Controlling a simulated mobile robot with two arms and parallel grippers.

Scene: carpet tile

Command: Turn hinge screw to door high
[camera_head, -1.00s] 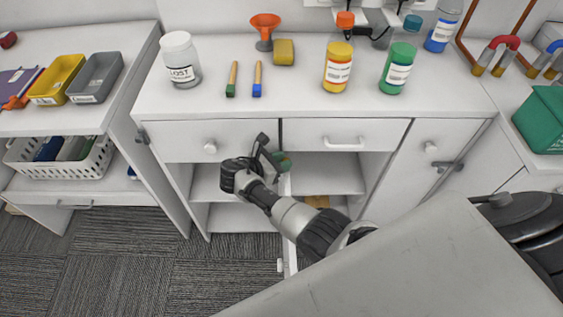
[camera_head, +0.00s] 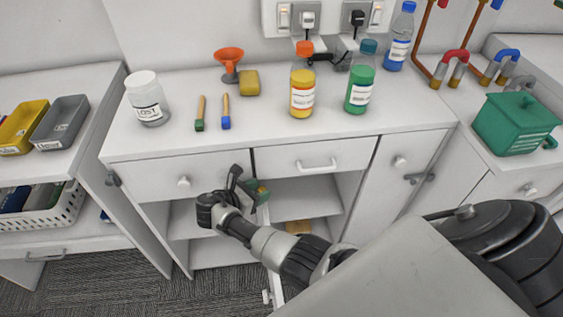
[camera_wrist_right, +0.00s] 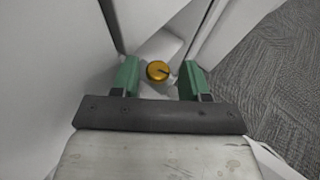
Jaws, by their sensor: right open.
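The hinge screw (camera_wrist_right: 157,71) is a round gold knob with a dark slot, seen in the right wrist view between the green fingertips. My right gripper (camera_wrist_right: 159,78) is open around it, with a gap visible on both sides. In the head view my right gripper (camera_head: 256,189) is in front of the cabinet, below the drawers, at the upper part of an open white door (camera_head: 264,220) seen nearly edge-on. The arm hides much of that door, and the screw is hard to make out there. My left gripper is not in view.
Drawer handles (camera_head: 316,166) stick out just above my gripper. Open shelves (camera_head: 305,197) lie behind. A green box (camera_head: 515,122) stands at right.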

